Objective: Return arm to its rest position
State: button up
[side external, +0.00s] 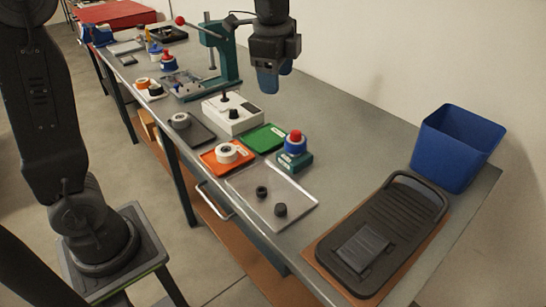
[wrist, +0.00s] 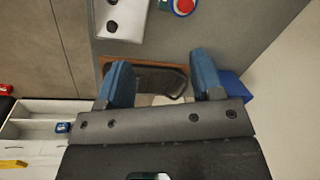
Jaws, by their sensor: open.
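My gripper (side external: 268,82) hangs above the workbench (side external: 340,150), in front of the wall and to the right of the teal press. Its blue fingers point down. In the wrist view the two blue fingers of my gripper (wrist: 163,72) are spread wide apart. Nothing is held between them; a dark panel (wrist: 150,80) shows farther off in the gap. My gripper is clear of the bench and touches nothing that I can see.
A teal press (side external: 228,55) with a red-knobbed lever stands nearby. Below are a white control box (side external: 234,114), a green tray (side external: 264,138) and a red-and-blue dispenser (side external: 295,143). A blue bin (side external: 455,150) and black pedal (side external: 385,235) are at right.

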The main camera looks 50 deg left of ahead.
jog(key=s+f+n+t, duration=0.2)
jog(key=s+n, duration=0.4)
jog(key=s, duration=0.4)
jog(key=s+f+n+t+h, duration=0.1)
jog(key=s+f+n, duration=0.1)
jog(key=s+n, duration=0.4)
jog(key=s, duration=0.4)
jog(key=shift+s+d+f+n+t, duration=0.2)
jog(key=shift+d+f+n+t, duration=0.05)
jog(key=shift+f+n+t, duration=0.15)
